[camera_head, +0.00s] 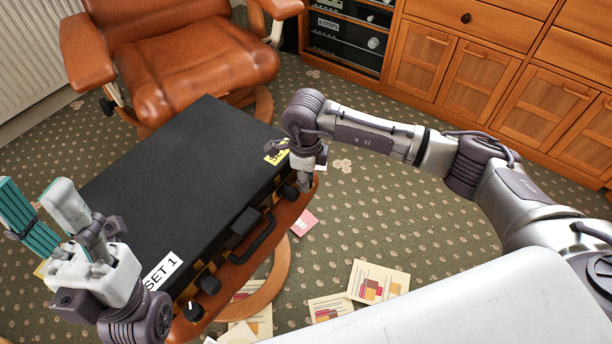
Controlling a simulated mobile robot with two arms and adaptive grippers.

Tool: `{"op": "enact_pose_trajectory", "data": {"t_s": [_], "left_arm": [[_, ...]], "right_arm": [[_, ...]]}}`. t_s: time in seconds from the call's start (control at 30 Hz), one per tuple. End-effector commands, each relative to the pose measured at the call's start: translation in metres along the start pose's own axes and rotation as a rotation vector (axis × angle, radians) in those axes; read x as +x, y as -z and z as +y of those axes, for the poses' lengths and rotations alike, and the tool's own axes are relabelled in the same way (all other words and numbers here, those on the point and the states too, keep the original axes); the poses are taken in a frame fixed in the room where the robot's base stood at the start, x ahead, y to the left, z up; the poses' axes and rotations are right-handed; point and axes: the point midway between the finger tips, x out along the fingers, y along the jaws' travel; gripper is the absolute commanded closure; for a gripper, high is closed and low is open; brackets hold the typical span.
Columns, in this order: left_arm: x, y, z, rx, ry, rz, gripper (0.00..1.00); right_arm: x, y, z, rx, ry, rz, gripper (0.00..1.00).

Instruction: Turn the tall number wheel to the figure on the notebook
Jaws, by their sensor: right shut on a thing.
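A black case (190,165) with a "SET 1" label lies on a brown leather footstool. Dark knobs stand along its front side: one at the near corner (193,311), a taller one (208,283) beside it, and one near the far right corner (290,191). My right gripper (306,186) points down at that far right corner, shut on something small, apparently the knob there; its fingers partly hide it. I cannot read any figures on the knobs. My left gripper (48,212) is open and empty, raised over the case's left end. No notebook is clearly identifiable.
A pink card or booklet (303,222) and several printed papers (378,283) lie on the carpet. A brown leather armchair (180,50) stands behind the case. Wooden cabinets (470,70) line the back right. Carpet between case and cabinets is clear.

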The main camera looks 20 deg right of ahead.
Motion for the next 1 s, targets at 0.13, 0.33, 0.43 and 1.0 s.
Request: {"op": "enact_pose_trajectory", "data": {"t_s": [0.13, 0.33, 0.43, 1.0], "left_arm": [[-0.002, -0.001, 0.000, 0.000, 0.000, -0.001, 0.54], [-0.002, -0.001, 0.000, 0.000, 0.000, -0.001, 0.54], [-0.002, -0.001, 0.000, 0.000, 0.000, -0.001, 0.54], [-0.001, 0.000, -0.001, 0.002, 0.001, 0.002, 0.54]], "right_arm": [[0.000, 0.000, -0.001, -0.133, 0.001, -0.005, 1.00], [0.000, 0.000, -0.001, -0.161, 0.001, -0.008, 1.00], [0.000, 0.000, -0.001, -0.160, 0.001, -0.008, 1.00], [-0.017, -0.001, -0.001, -0.159, 0.001, -0.009, 0.54]]}}
